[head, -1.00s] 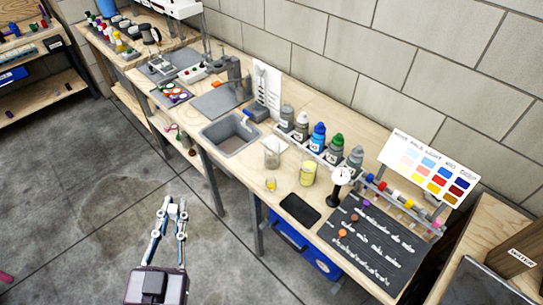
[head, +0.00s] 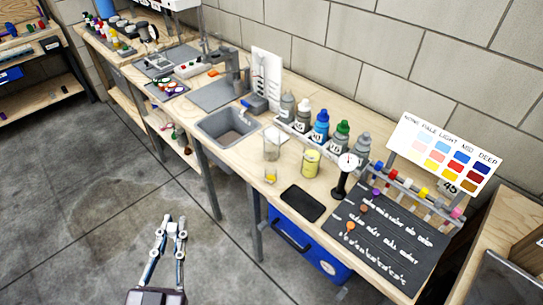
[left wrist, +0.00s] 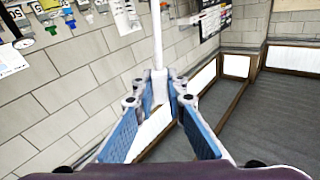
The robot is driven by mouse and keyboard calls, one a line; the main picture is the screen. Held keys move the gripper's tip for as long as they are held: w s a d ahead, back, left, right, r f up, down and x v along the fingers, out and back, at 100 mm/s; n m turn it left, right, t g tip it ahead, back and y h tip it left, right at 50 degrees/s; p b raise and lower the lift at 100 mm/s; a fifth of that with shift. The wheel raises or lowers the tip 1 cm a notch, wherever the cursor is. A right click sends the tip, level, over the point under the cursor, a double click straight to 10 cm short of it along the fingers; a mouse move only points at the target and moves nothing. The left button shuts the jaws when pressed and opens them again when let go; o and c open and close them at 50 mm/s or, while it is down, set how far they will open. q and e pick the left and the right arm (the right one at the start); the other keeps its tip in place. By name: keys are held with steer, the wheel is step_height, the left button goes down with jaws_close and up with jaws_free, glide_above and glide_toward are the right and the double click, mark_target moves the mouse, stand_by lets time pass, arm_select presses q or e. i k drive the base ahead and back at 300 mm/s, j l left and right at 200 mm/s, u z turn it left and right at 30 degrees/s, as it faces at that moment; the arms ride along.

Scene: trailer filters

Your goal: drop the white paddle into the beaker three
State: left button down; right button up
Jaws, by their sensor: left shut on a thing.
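My left gripper (head: 173,226) is low in the head view, over the floor in front of the workbench and apart from it. In the left wrist view the gripper (left wrist: 159,95) is shut on a thin white stick that widens at the fingertips, the white paddle (left wrist: 157,45); it points up in that picture. The paddle is too small to make out in the head view. A clear glass beaker (head: 271,149) stands on the bench right of the sink. A small cup with yellow contents (head: 270,175) stands in front of it. I cannot read which is beaker three. My right gripper is not in view.
On the workbench are a grey sink (head: 228,126), a yellow tin (head: 310,162), a black pad (head: 302,203), a dial gauge on a stand (head: 347,175) and a row of bottles (head: 320,127). A colour chart (head: 443,153) stands at the right. The floor in front is clear.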

mark_target(267, 154)
steer(key=k+z, duration=0.25)
steer(key=k+l+z, duration=0.15)
steer(key=k+z, duration=0.15)
steer(key=z, duration=3.3)
steer(key=k+j+z, duration=0.2)
steer(key=k+j, duration=0.3)
steer(key=k+j+z, duration=0.2)
steer(key=k+j, duration=0.15)
steer(key=k, duration=0.3)
steer(key=k+j, duration=0.35)
steer(key=k, duration=0.2)
steer(key=k+j, duration=0.35)
steer(key=k, duration=0.2)
steer(key=k+j, duration=0.35)
steer(key=k, duration=0.2)
steer(key=k+j, duration=0.35)
steer(key=k, duration=0.2)
steer(key=k+j, duration=0.35)
steer(key=k, duration=0.2)
